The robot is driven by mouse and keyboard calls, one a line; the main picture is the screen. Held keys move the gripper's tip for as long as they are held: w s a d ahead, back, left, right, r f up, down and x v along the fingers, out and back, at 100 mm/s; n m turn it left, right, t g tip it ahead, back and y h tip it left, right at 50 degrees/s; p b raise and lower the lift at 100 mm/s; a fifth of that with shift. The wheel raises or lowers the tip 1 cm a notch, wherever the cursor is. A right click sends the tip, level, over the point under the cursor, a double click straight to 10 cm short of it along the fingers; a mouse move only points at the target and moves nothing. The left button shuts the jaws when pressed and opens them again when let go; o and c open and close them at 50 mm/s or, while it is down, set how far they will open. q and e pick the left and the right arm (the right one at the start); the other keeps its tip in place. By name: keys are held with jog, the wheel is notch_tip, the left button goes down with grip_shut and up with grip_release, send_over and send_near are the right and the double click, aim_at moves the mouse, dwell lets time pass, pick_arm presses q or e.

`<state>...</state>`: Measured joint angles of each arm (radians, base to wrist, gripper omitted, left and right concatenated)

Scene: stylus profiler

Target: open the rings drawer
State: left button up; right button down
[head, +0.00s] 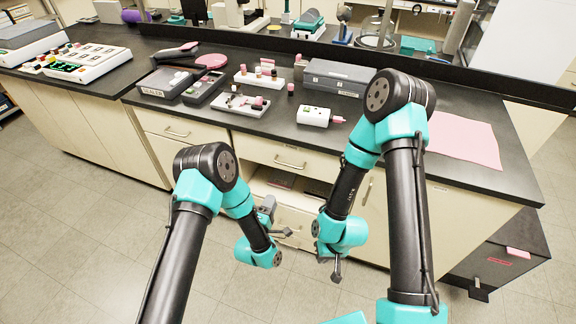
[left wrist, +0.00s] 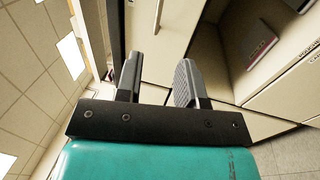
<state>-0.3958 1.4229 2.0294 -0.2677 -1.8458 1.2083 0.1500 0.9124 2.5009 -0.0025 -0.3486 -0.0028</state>
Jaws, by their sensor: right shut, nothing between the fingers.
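The bench front has cream drawers, including a left top drawer (head: 190,125) and a middle top drawer (head: 265,150), both looking shut. Which one is the rings drawer cannot be read from the labels. My left gripper (head: 281,222) is low in front of the middle cabinet. In the left wrist view its two fingers (left wrist: 160,80) are apart with nothing between them, facing a cream front with a bar handle (left wrist: 158,16). A labelled cream front (left wrist: 285,82) is at the right there. My right gripper (head: 336,272) is shut and empty, pointing down before the bench.
An open compartment (head: 257,186) under the middle drawer holds a dark flat item, also seen in the left wrist view (left wrist: 256,46). The black benchtop (head: 290,130) carries trays, boxes and a pink mat (head: 463,138). A dark cabinet (head: 505,255) stands at right. The floor at left is clear.

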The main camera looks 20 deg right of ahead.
aim_at(288, 165)
pick_arm(q)
jog(key=x, duration=1.7)
jog(key=shift+w+d, duration=0.1)
jog(key=shift+d, duration=0.05)
grip_shut()
